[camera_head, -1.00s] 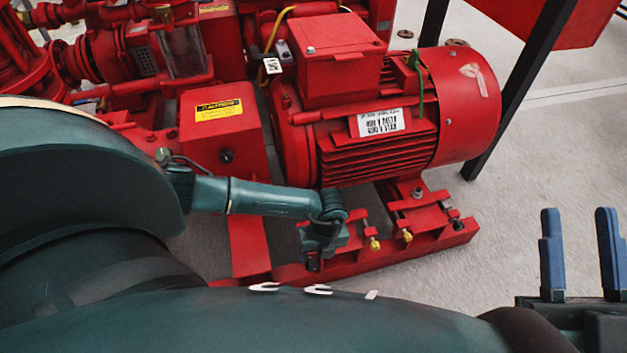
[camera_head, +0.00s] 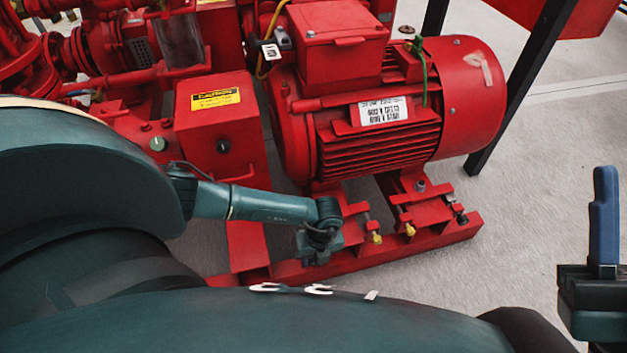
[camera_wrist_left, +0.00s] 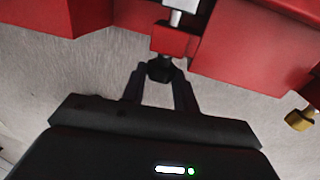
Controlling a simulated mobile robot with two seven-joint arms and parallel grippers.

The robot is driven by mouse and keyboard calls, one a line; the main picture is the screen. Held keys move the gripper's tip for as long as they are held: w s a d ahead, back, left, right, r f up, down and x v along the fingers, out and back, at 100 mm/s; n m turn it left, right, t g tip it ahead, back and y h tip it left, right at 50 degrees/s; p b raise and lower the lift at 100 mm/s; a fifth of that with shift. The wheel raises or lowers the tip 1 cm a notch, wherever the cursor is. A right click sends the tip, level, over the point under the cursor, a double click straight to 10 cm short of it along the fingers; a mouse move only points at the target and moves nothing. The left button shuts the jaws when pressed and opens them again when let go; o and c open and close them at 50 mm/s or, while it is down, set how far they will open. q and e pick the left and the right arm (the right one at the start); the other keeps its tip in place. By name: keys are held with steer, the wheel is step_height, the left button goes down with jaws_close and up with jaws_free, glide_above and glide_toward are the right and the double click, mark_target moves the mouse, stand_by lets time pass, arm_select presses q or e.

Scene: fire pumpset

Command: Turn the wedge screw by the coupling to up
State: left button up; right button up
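The motor's red base shows in the head view with bolts along it. In the left wrist view a black hex-headed wedge screw (camera_wrist_left: 160,69) points toward me from a red block (camera_wrist_left: 175,39). My left gripper (camera_wrist_left: 160,76) has one dark finger on each side of the screw head, close against it. They look shut on the head, with a gap between the fingers behind it. In the head view my left gripper (camera_head: 318,247) is at the motor base's near-left corner; its fingers and this screw are hidden. My right gripper (camera_head: 604,220) is at the right edge with one blue finger showing.
The red motor (camera_head: 375,125) stands just behind my left wrist. Yellow-headed bolts (camera_head: 377,238) stick out along the base, right of my left gripper; one shows in the wrist view (camera_wrist_left: 300,118). A red box with a yellow label (camera_head: 222,125) stands left.

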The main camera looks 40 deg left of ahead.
arm_select(q)
steer(key=c, duration=0.5)
steer(key=shift+w+d+g+y, duration=0.1)
steer(key=shift+w+g+y, duration=0.05)
steer(key=shift+g+y, duration=0.15)
steer(key=shift+w+d+f+g+y, duration=0.15)
steer(key=shift+w+g+y, duration=0.05)
steer(key=shift+g+y, duration=1.4)
steer(key=shift+g, duration=0.2)
steer(key=o, duration=1)
steer(key=shift+w+d, duration=0.1)
